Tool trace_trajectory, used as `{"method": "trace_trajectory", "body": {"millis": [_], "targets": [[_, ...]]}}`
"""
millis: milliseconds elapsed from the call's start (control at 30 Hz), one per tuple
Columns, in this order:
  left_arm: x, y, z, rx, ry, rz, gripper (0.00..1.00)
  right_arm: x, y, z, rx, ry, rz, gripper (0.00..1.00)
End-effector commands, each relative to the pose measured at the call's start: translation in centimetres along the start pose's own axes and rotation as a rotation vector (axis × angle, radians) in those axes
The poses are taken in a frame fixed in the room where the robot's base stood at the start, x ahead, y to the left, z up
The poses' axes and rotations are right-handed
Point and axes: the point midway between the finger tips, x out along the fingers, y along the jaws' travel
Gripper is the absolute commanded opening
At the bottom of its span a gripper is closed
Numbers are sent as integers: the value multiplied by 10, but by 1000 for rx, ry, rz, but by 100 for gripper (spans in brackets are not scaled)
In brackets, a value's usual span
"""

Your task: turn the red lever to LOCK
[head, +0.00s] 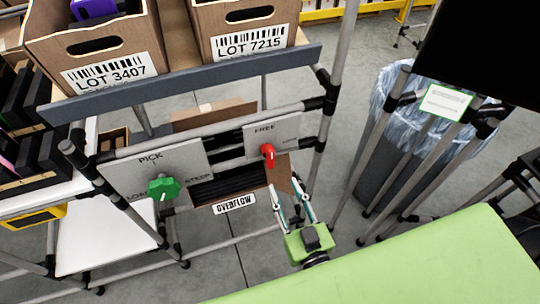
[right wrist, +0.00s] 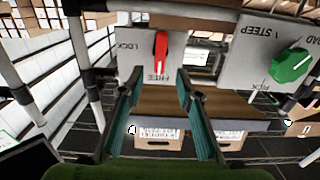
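The red lever (head: 268,154) sits on a pale plate (head: 286,128) marked FREE on the rack's front. In the right wrist view the red lever (right wrist: 161,50) lies in line with the word FREE, and LOCK is printed to its left. My right gripper (head: 283,185) is open and empty, just below the lever plate in the head view. In the right wrist view its fingertips (right wrist: 157,74) are spread on either side of the lever's lower end, with no contact visible. My left gripper is not in view.
A green knob (head: 164,188) sits on the neighbouring plate marked PICK and STEEP. Cartons (head: 108,70) stand on the tilted shelf above, behind a grey rail (head: 190,82). An OVERFLOW label (head: 234,204) is below the lever. A lined bin (head: 392,150) stands right, behind grey tubes.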

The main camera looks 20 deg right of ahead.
Motion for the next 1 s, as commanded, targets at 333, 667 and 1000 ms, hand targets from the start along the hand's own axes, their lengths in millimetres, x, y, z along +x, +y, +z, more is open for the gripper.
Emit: {"method": "trace_trajectory", "body": {"millis": [333,667,1000], "targets": [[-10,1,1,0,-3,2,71,70,0,-2,-1,2,0,32],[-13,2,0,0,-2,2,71,108,0,0,-1,-1,0,32],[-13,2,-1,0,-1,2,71,112,0,1,-1,-2,-1,32]]}}
